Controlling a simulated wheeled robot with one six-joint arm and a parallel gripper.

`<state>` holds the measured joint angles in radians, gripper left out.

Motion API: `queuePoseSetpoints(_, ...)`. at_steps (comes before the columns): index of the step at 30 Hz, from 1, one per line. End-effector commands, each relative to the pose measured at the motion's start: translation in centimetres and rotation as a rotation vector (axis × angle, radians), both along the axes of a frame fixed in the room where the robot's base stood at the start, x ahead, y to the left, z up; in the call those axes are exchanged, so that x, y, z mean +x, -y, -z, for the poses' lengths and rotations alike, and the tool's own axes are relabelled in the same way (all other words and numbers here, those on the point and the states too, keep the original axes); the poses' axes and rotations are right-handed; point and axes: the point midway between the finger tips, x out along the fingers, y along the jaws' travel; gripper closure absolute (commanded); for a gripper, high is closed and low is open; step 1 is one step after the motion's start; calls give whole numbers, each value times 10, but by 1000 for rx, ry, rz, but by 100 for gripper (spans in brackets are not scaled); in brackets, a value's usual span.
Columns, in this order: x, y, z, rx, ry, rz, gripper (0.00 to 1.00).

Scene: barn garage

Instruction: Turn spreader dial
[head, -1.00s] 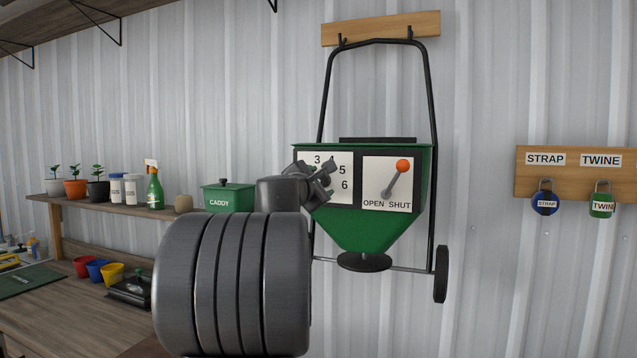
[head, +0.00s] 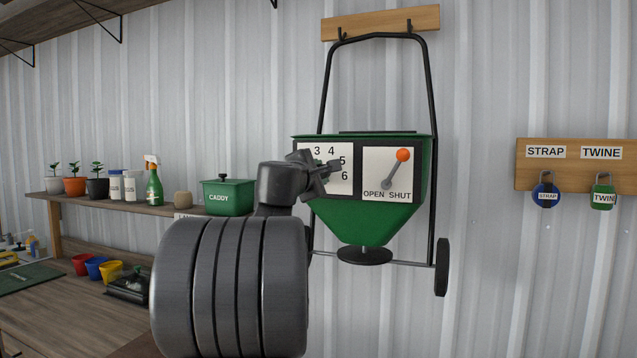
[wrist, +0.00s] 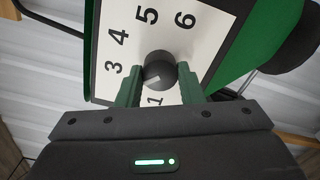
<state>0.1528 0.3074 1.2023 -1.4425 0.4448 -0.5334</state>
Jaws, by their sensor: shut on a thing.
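A green spreader (head: 365,220) hangs on the wall by its black frame. My gripper (head: 331,170) is at this panel and hides the dial there. In the wrist view the round dark dial knob (wrist: 159,70) sits between my two green fingers, and my gripper (wrist: 160,84) is shut on it. A pale mark on the knob points to the lower left. The numbers 1, 3, 4, 5 and 6 show; 2 is hidden behind a finger.
A lever with an orange ball (head: 403,155) sits on the OPEN/SHUT panel right of the dial, leaning toward SHUT. A shelf with the green caddy (head: 228,197) is at left. The wall between is bare.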

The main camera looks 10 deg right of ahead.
Motion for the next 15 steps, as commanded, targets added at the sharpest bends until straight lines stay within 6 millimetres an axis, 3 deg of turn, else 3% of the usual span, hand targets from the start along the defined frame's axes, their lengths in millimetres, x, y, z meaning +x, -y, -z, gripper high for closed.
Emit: queuePoseSetpoints(15, 0, -1, 6, 408, 275, -1, 89)
